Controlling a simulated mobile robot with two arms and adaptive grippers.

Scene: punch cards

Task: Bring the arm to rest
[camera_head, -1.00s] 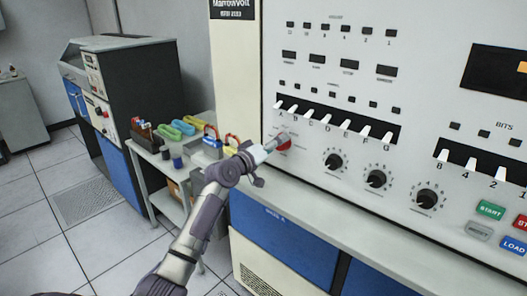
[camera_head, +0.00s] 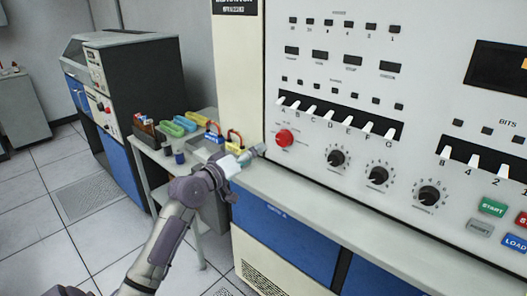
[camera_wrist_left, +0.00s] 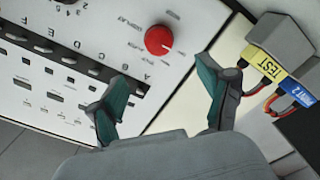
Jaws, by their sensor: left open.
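My left arm comes in from the lower left in the head view. Its gripper (camera_head: 252,154) is in front of the left end of the console panel, below and left of the red knob (camera_head: 285,138). In the left wrist view the gripper's two fingers (camera_wrist_left: 166,98) are spread apart with nothing between them. The red knob (camera_wrist_left: 159,40) also shows there, beyond the fingertips and apart from them. My right gripper is not in view.
Black dials (camera_head: 377,175) and a ledge (camera_head: 330,208) lie to the right. A side table (camera_head: 160,152) with coloured items stands left of the console. A yellow TEST tag (camera_wrist_left: 266,64) is close to one finger. Floor at left is clear.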

